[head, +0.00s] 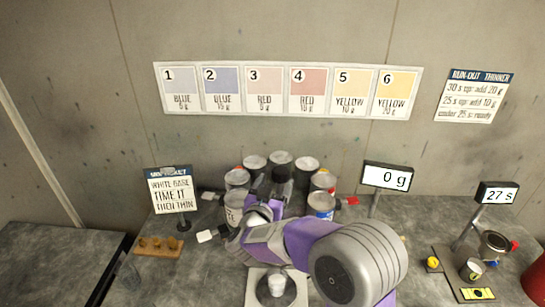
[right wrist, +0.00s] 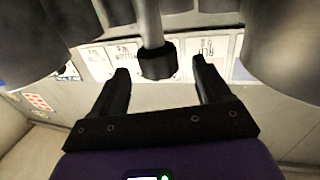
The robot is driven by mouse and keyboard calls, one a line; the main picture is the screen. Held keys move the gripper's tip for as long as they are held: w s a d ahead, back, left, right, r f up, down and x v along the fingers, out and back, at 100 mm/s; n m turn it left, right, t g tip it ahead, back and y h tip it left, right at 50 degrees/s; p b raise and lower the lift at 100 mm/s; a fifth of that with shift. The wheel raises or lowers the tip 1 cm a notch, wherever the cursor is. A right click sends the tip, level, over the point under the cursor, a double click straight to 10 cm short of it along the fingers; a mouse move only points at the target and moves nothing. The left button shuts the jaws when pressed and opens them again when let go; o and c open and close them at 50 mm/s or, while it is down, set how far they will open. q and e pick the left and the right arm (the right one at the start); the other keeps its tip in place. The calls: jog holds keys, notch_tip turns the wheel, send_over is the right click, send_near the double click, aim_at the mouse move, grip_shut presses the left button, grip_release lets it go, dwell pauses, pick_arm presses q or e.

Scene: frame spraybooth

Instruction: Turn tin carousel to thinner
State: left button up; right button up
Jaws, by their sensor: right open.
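The tin carousel stands at the back middle of the bench, with several grey tins in a ring, among them a back tin (head: 280,161) and a blue-labelled tin (head: 321,205) at right. Coloured tabs stick out at its sides, a red one (head: 352,201) at right. My right arm covers its front and middle. My right gripper (right wrist: 158,80) is open, with a dark knob (right wrist: 157,62) on a grey post between and just beyond its fingertips. I see no contact. I cannot tell which tin holds thinner. My left gripper is not in view.
A scale display (head: 387,177) reads 0 g; a white cup (head: 277,286) stands below my arm. A timer display (head: 497,194) reads 27 s, above a small cup (head: 472,269) at right. A wooden block (head: 158,246) and a sign (head: 171,190) stand at left.

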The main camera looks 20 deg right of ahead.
aim_at(282, 170)
jog(key=shift+x, duration=3.5)
jog(key=shift+s+d, duration=0.1)
jog(key=c, duration=1.4)
